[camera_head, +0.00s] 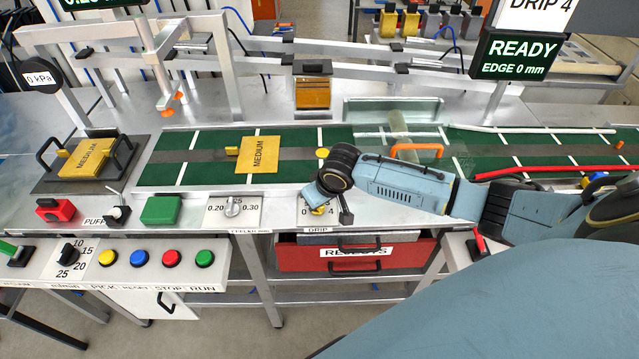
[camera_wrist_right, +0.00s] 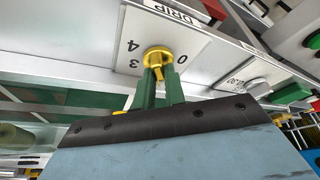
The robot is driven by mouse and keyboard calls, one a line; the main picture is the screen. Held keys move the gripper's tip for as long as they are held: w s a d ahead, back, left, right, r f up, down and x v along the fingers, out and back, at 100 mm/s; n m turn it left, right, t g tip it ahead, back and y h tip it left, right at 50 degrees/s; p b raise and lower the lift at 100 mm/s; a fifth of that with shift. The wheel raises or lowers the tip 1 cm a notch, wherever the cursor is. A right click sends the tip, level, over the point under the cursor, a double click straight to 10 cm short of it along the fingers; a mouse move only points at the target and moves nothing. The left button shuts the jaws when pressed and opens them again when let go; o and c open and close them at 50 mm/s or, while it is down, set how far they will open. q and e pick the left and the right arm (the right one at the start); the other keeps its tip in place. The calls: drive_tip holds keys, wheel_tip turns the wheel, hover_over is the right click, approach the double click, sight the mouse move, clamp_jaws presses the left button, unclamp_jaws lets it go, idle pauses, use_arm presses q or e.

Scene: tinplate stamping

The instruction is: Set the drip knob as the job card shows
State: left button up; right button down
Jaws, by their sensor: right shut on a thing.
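Which number the knob points at is hard to tell behind the fingers. The card (camera_head: 538,10) at upper right reads DRIP 4. My left gripper is not in view.
Left of the drip dial is a grey knob (camera_head: 233,207) marked 0.20 to 0.30. A green conveyor bed (camera_head: 200,173) with a yellow MEDIUM sheet (camera_head: 258,154) lies behind. A display (camera_head: 514,55) reads READY, EDGE 0 mm.

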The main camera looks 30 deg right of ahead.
drive_tip(key=m+p, duration=0.1)
drive_tip(key=p, duration=0.1)
drive_tip(key=m+h+p, duration=0.1)
drive_tip(key=m+p, duration=0.1)
drive_tip(key=shift+a+r+m, duration=0.2)
drive_tip(key=shift+m, duration=0.1)
drive_tip(key=shift+w+f+m+g+h+p, duration=0.15)
drive_tip(key=shift+m+h+p, duration=0.25)
drive_tip(key=shift+m+p, duration=0.4)
drive_tip(key=shift+s+m+g+h+p, duration=0.15)
drive_tip(key=shift+m+h+p, duration=0.25)
drive_tip(key=shift+m+p, duration=0.4)
drive_tip(key=shift+w, duration=0.1)
drive_tip(key=c, duration=1.5)
unclamp_jaws()
drive_tip(key=shift+o, duration=0.2)
drive_tip(key=v, duration=1.3)
drive_tip(key=shift+a, duration=0.1)
